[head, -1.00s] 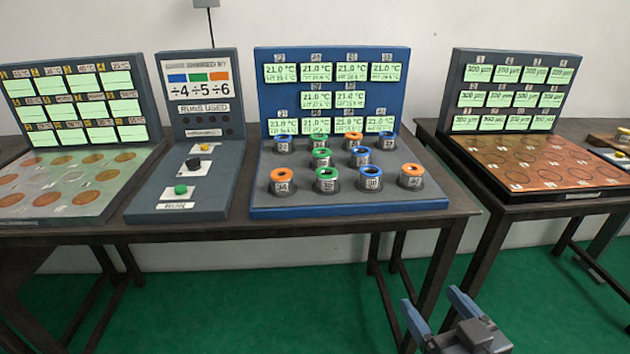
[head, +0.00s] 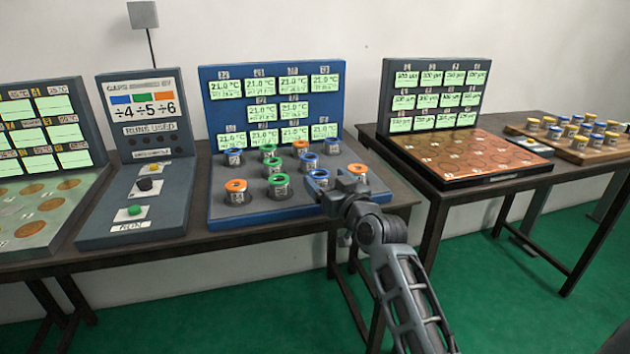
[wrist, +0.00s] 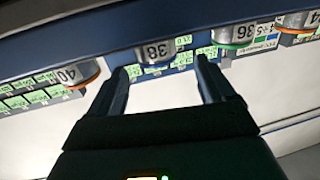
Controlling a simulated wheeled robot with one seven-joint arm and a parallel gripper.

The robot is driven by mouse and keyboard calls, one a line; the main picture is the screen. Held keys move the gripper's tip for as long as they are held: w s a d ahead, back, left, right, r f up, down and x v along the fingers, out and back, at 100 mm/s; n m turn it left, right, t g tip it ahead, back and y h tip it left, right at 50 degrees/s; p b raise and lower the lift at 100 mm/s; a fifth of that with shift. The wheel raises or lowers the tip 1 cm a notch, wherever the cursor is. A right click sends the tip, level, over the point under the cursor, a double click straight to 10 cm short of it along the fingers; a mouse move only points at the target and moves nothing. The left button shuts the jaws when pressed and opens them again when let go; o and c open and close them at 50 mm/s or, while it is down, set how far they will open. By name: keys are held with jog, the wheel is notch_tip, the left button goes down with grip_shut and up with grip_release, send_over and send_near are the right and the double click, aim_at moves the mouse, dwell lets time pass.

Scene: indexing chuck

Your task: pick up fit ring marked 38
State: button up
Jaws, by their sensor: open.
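The fit ring marked 38 (head: 318,174) is a grey cylinder with a blue rim, in the front row of the blue panel's base (head: 240,216). In the head view the gripper partly hides the ring's lower body. I see no contact between the fingers and the ring.
Orange-rimmed ring 40 (wrist: 78,74) and green-rimmed ring 36 (wrist: 234,30) flank ring 38 closely. Orange-rimmed ring 34 (head: 236,190) stands at the row's left end. More rings stand behind. A button console (head: 140,200) is left; a copper-coloured board (head: 470,155) is right.

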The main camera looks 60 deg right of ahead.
aim_at(320, 173)
jog(key=x, duration=0.5)
jog(key=shift+d+f+p, duration=0.15)
jog(key=shift+f+p, duration=0.1)
jog(key=shift+p, duration=0.15)
jog(key=shift+s, duration=0.1)
jog(key=c, duration=1.2)
jog(key=shift+c, duration=0.4)
jog(key=shift+r, duration=0.15)
